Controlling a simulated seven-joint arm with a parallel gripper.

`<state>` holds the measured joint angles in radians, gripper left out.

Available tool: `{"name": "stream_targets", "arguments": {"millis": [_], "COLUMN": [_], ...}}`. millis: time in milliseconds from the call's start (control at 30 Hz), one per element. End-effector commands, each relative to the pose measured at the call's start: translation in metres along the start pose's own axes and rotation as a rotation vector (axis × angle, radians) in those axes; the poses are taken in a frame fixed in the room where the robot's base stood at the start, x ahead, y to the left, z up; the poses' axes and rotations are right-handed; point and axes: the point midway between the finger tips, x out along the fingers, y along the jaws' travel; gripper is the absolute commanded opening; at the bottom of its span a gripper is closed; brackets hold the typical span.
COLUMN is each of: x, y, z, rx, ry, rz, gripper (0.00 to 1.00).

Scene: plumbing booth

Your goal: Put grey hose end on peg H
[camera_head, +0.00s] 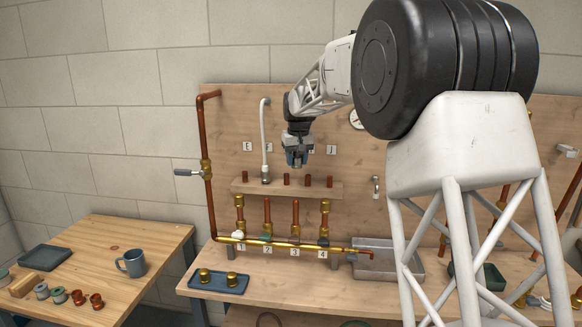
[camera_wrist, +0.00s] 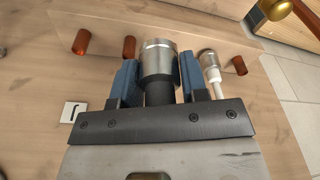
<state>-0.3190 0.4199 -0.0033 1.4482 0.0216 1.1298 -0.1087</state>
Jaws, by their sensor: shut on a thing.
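My gripper (camera_head: 296,160) hangs above the peg shelf (camera_head: 240,187) in the head view, fingers pointing down. In the wrist view its blue fingers are shut on the grey hose end (camera_wrist: 159,60), a silver collar on a dark grey hose. Copper pegs (camera_head: 308,181) stand upright on the shelf below the gripper, and two show left of the hose end (camera_wrist: 128,48) in the wrist view. In the head view the hose end is apart from the pegs. The label J (camera_head: 331,149) is readable; the label H is not clearly readable.
A white hose (camera_head: 264,135) with a silver end stands on the shelf left of my gripper, close beside a finger in the wrist view. Copper and brass pipes run below the shelf. A blue tray (camera_head: 218,290) with brass fittings and a grey metal box (camera_head: 405,262) are on the bench.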

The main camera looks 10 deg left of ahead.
Motion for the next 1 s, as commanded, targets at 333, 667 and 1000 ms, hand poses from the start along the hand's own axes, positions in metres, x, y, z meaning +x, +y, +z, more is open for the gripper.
{"name": "stream_targets", "arguments": {"millis": [333,667,1000], "x": [-0.002,-0.002,-0.002], "y": [0.038,0.059,0.062], "z": [-0.039,-0.058,-0.061], "rx": [0.111,0.172,0.185], "ry": [0.002,0.003,0.002], "rz": [0.016,0.026,0.027], "gripper": [0.17,0.17,0.17]}}
